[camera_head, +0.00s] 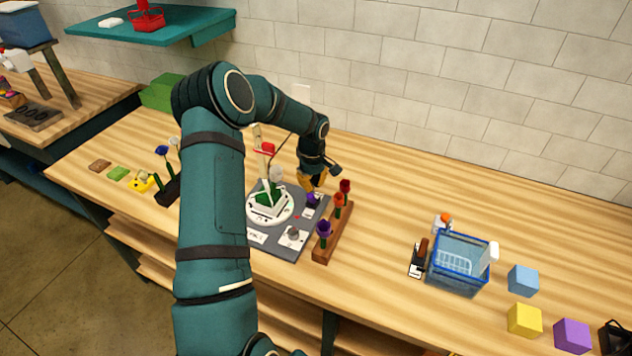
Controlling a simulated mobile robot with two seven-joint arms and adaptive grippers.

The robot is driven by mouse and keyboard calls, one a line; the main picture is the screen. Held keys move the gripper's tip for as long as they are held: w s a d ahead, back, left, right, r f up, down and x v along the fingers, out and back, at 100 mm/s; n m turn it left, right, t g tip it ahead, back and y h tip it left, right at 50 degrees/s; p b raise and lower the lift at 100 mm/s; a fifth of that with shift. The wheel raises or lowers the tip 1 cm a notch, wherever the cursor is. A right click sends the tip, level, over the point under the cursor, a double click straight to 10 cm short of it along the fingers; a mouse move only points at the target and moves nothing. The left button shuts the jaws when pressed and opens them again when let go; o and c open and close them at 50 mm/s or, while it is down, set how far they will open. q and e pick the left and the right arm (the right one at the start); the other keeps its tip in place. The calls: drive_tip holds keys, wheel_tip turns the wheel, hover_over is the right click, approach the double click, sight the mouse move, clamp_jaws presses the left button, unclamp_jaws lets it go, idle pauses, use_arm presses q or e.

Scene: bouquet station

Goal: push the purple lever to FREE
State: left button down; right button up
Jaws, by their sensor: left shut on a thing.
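The bouquet station is a grey board (282,246) on the wooden table, with a round white dial (262,211) holding a green and white piece. The purple lever (313,199) is at the board's right side, partly hidden under my gripper. My left arm reaches over from the left. My left gripper (312,184), with yellow-orange fingers, points down and is shut on the purple lever. The lever's exact setting and the small labels near it are too small to read. My right gripper is not in view.
A wooden rack (331,246) with purple, orange and dark red flowers stands close to the board's right. A blue basket (457,284) and coloured cubes (524,320) are further right. A dark flower holder (167,191) stands left of my arm. The table behind the basket is clear.

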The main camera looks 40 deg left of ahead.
use_arm(q)
drive_tip(key=r+p, duration=0.1)
drive_tip(key=r, duration=0.3)
drive_tip(key=shift+w+p, duration=0.2)
drive_tip(key=shift+p, duration=0.1)
idle(0.5)
